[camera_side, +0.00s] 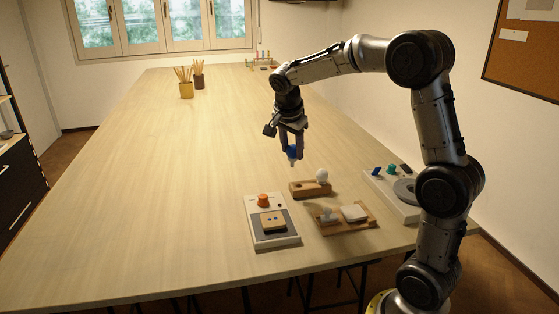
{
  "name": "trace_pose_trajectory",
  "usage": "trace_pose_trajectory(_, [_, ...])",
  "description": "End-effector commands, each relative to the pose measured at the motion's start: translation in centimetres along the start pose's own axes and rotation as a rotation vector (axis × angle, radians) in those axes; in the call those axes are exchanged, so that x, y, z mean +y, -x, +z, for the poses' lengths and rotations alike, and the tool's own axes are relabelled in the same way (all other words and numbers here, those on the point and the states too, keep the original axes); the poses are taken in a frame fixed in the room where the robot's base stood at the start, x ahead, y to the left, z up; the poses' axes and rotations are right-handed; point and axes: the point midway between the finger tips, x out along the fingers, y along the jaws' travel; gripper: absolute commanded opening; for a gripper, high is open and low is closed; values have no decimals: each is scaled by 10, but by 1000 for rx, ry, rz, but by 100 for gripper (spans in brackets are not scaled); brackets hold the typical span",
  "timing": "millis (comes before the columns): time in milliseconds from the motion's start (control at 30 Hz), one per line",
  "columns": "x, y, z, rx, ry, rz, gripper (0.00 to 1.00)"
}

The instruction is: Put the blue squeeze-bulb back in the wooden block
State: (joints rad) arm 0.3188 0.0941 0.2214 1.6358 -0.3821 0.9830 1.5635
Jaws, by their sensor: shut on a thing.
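The blue squeeze-bulb (292,153) hangs upright in my gripper (291,148), with a pale tip pointing down. My gripper is shut on it and points downward above the table. The wooden block (309,189) lies on the table below and a little to the right of the bulb. A white round bulb (321,175) sits at the block's right end. The left part of the block's top looks free, with a small dark spot. The blue bulb is apart from the block.
A white-grey device with an orange knob (263,201) stands front left of the block. A wooden tray (329,228) with white pieces lies in front. A pale unit with a grey disc (404,190) is to the right. Brush pots (186,90) stand far back. The table's left is clear.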

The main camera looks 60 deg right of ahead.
Motion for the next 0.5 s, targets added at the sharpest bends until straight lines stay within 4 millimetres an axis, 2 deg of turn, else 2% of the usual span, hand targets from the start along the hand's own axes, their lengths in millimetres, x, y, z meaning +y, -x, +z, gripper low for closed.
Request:
trace_pose_trajectory(67, [3,-10,-13,14,-28,10,31])
trace_pose_trajectory(167, [7,-17,-19,30,-45,17,31])
trace_pose_trajectory(500, [11,-33,-16,42,-49,19,31])
